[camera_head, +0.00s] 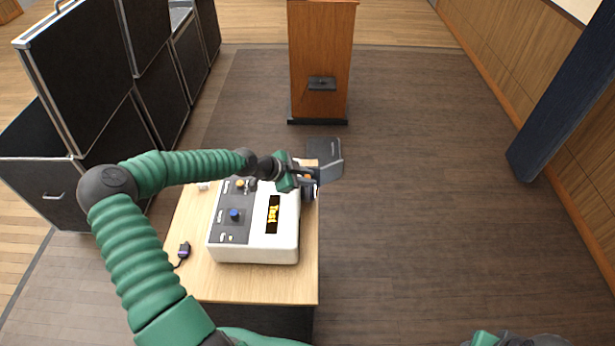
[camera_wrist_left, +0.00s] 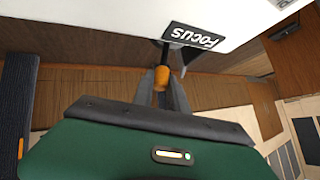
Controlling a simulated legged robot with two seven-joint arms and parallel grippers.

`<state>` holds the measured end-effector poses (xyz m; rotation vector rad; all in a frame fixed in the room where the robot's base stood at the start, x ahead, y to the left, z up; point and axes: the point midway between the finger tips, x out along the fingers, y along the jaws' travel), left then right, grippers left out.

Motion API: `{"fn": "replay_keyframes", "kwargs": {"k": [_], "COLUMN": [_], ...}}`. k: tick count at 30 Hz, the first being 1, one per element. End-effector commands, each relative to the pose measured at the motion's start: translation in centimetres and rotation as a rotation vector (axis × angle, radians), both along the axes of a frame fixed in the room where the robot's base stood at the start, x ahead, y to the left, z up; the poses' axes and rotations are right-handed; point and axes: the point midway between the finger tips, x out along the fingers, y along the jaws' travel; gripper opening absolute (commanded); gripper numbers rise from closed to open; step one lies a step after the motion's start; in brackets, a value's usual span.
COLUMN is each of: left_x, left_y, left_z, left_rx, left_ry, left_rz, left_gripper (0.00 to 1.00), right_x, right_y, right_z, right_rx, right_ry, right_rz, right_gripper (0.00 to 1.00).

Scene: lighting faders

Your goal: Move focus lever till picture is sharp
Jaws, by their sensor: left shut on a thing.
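A white projector-like box (camera_head: 255,254) with a grey control panel stands on a small wooden table (camera_head: 190,275). A dark screen (camera_head: 273,214) on its top shows the orange word "Test"; it is legible, but too small to judge its fine sharpness. My left gripper (camera_head: 312,178) is at the box's far right corner. In the left wrist view, its grey fingers are shut on the orange-tipped focus lever (camera_wrist_left: 161,78), just beside the FOCUS label (camera_wrist_left: 190,37). In the head view the gripper hides the lever. Part of my right arm shows at the bottom right edge; its fingers cannot be seen.
The panel carries a blue knob (camera_head: 234,215) and a yellow knob (camera_head: 240,184). A small dark device with a cable (camera_head: 184,249) lies at the table's left. Black cases (camera_head: 75,85) stand at the left and a wooden lectern (camera_head: 320,50) behind. The floor at the right is clear.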

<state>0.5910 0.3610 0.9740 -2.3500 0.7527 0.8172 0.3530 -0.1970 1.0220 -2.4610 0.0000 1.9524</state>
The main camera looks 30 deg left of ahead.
Motion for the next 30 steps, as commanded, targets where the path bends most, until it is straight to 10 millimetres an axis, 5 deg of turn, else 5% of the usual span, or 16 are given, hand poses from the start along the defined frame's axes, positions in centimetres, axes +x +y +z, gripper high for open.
{"fn": "replay_keyframes", "kwargs": {"k": [24, 30], "left_x": [0.1, 1.2], "left_y": [0.1, 0.7], "left_z": [0.2, 0.8], "left_rx": [0.0, -0.048], "left_ry": [-0.002, 0.075], "left_rz": [0.002, 0.004], "left_gripper": [0.0, 0.0], "right_x": [0.0, 0.0], "right_y": [0.0, 0.0], "right_z": [0.1, 1.4], "right_rx": [0.0, 0.0], "right_ry": [0.0, 0.0], "right_rz": [0.0, 0.0], "right_gripper": [0.4, 0.4]}}
